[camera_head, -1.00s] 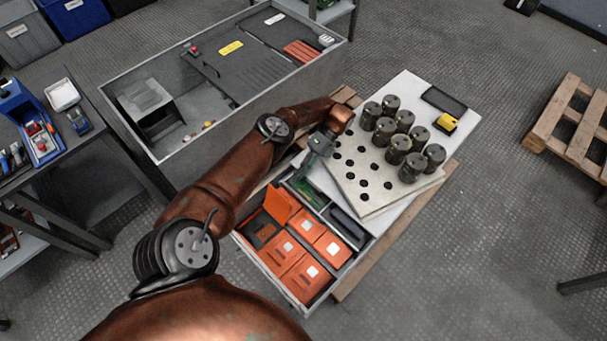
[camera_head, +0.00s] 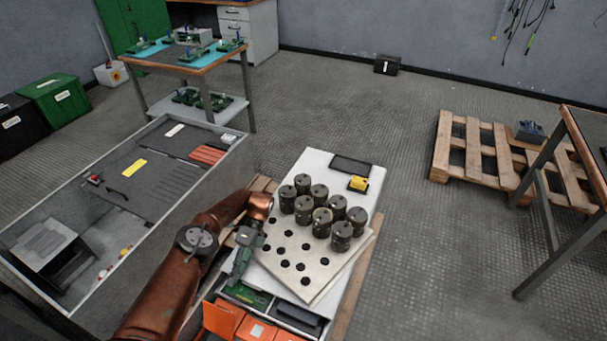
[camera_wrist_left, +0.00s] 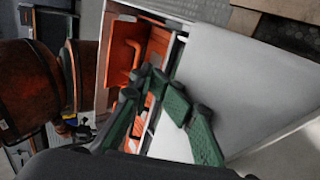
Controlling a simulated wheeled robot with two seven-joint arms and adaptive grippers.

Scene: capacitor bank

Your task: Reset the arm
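My left arm is copper-coloured and comes in from the lower left in the head view. Its green-grey gripper (camera_head: 240,264) is beside the left edge of the holed plate (camera_head: 312,284), above the end of the parts bin. In the left wrist view the two green fingers of the gripper (camera_wrist_left: 150,78) lean together, with their tips close and nothing seen between them. Several dark cylindrical capacitors (camera_head: 322,222) stand upright on the plate, apart from the gripper. My right gripper is not in view.
The bin below holds orange boxes (camera_head: 222,318). A yellow item (camera_head: 358,184) and a dark tray (camera_head: 351,165) lie on the white board (camera_head: 318,160). A large grey cabinet (camera_head: 215,172) stands left.

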